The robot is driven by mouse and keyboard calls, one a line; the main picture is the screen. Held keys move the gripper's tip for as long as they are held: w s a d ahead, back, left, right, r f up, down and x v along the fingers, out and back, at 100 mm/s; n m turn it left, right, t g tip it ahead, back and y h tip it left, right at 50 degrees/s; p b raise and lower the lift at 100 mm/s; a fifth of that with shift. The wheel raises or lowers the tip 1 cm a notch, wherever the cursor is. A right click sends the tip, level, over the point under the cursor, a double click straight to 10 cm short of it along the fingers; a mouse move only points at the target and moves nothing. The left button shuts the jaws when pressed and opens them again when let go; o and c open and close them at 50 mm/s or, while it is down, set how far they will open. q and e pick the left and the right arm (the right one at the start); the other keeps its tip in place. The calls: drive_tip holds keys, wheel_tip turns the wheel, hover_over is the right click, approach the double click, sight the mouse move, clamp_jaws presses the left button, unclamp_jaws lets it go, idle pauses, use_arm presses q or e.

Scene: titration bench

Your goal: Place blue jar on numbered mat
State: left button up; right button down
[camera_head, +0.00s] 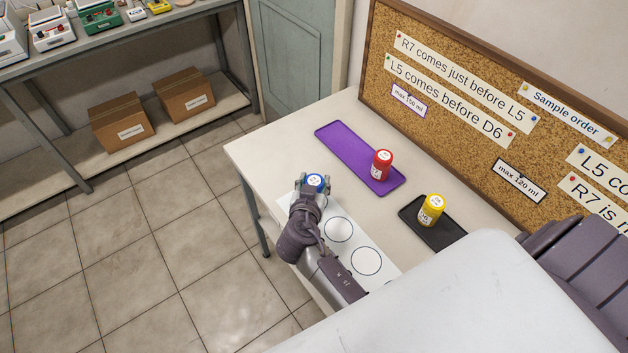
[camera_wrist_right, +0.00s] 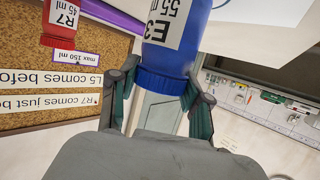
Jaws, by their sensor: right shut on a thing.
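The jar is at the far end of the white numbered mat (camera_head: 375,262), which has a row of printed circles. The arm covers part of the mat. I cannot tell whether the jar's base touches the mat. My left gripper is not in view.
A red jar (camera_head: 381,165) stands on a purple tray (camera_head: 345,147). A yellow jar (camera_head: 431,209) stands on a black tray (camera_head: 442,236). A corkboard (camera_head: 450,75) with notes stands behind the white table (camera_head: 262,150). Cardboard boxes (camera_head: 122,122) sit on a shelf at left.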

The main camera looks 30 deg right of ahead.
drive_tip(key=shift+f+b, duration=0.3)
drive_tip(key=c, duration=0.5)
unclamp_jaws()
drive_tip(key=shift+r, duration=0.1)
